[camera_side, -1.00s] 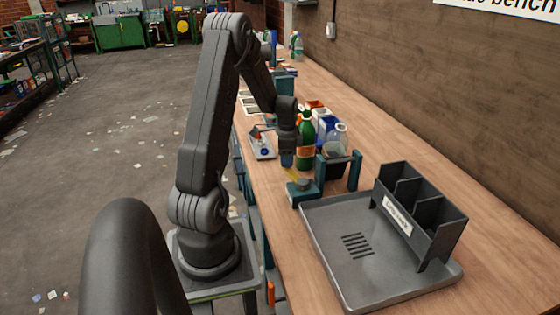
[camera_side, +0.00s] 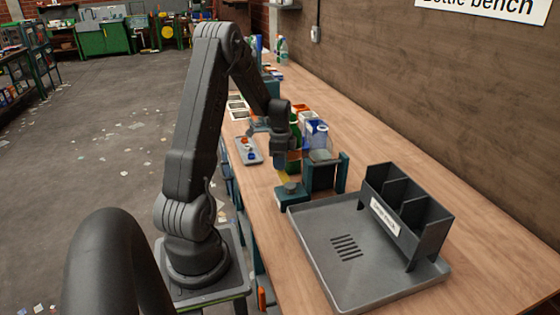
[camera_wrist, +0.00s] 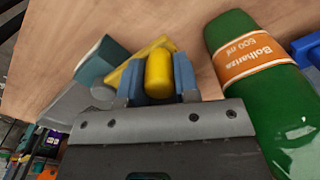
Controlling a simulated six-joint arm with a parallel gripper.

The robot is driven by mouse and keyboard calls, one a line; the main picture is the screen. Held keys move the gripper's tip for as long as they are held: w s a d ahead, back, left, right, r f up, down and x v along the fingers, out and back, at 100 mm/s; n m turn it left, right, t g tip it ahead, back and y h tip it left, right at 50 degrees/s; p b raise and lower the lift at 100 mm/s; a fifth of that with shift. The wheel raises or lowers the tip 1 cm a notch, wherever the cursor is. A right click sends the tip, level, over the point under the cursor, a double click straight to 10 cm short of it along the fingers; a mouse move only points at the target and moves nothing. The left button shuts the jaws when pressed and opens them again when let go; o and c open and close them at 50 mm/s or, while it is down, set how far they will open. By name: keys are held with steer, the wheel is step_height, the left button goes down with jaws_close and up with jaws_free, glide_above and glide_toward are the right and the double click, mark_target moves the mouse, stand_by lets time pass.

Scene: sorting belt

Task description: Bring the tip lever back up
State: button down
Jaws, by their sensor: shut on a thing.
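The tip lever is a yellow bar with a rounded yellow knob (camera_wrist: 159,72) in the wrist view. My gripper (camera_wrist: 160,80) has its blue fingers on both sides of the knob and is shut on it. In the side view my gripper (camera_side: 280,163) is low beside the teal tipping stand (camera_side: 343,172), and a little yellow of the lever (camera_side: 284,178) shows beneath it. The stand's dark plate (camera_side: 320,177) hangs between two posts and looks close to upright. The lever's exact angle is hard to tell.
A green bottle (camera_wrist: 265,85) with an orange label is close to my gripper on the right in the wrist view. A blue-and-clear container (camera_side: 317,135) stands behind the stand. A grey tray (camera_side: 310,245) with a divided rack (camera_side: 432,235) lies in front. Bench at right is clear.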

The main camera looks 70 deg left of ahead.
steer(key=c, duration=0.8)
jaws_free()
steer(key=shift+w, duration=0.1)
steer(key=shift+c, duration=0.2)
step_height(320, 180, up, 14)
steer(key=shift+d, duration=0.1)
